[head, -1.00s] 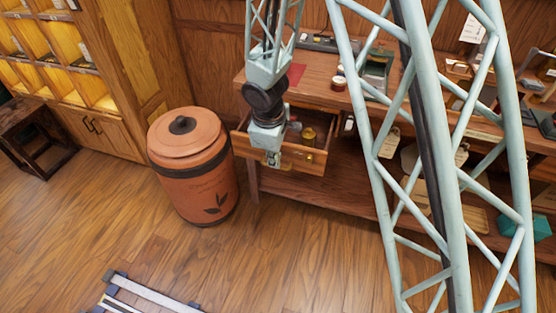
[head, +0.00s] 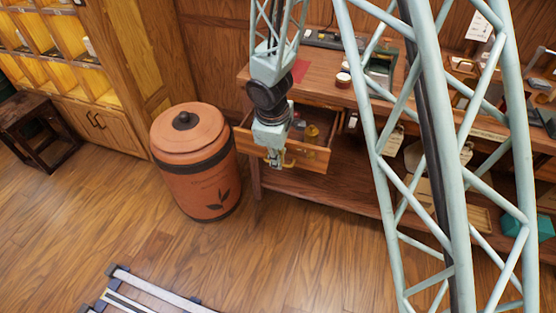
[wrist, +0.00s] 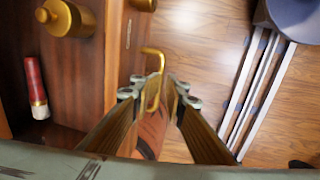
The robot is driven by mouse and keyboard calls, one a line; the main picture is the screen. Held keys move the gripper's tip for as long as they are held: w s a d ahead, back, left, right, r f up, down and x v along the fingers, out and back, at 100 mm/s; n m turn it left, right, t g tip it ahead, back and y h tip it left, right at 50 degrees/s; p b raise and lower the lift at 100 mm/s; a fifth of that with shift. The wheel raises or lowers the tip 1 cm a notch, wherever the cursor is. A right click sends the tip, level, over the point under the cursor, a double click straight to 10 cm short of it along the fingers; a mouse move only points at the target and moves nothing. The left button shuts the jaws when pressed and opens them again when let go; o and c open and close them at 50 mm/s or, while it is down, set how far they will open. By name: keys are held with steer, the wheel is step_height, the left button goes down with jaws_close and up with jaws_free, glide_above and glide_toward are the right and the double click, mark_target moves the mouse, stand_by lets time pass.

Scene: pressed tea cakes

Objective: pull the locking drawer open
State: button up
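The locking drawer (head: 310,155) stands pulled out of the wooden desk, with its inside showing. It also fills the left of the wrist view (wrist: 112,50). Its bent brass handle (wrist: 153,62) sticks out from the front and shows in the head view (head: 289,161). My gripper (wrist: 158,90) is at the handle, with its fingers apart. The handle's end lies in the gap between the fingertips, and I see no firm grip on it. In the head view my gripper (head: 274,160) hangs in front of the drawer's left part. Another brass fitting (wrist: 146,4) sits on the drawer front.
A brass weight-like piece (wrist: 66,18) and a red tube (wrist: 37,88) lie in the drawer. A terracotta canister (head: 196,170) stands left of the drawer. The desk (head: 330,86) holds small items. Floor in front is clear up to a metal rail (head: 150,290).

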steer(key=shift+r, duration=0.15)
step_height(320, 180, up, 11)
steer(key=s, duration=0.2)
steer(key=shift+a+r, duration=0.2)
steer(key=shift+a, duration=0.1)
stand_by(0.6)
steer(key=shift+r, duration=0.1)
stand_by(0.5)
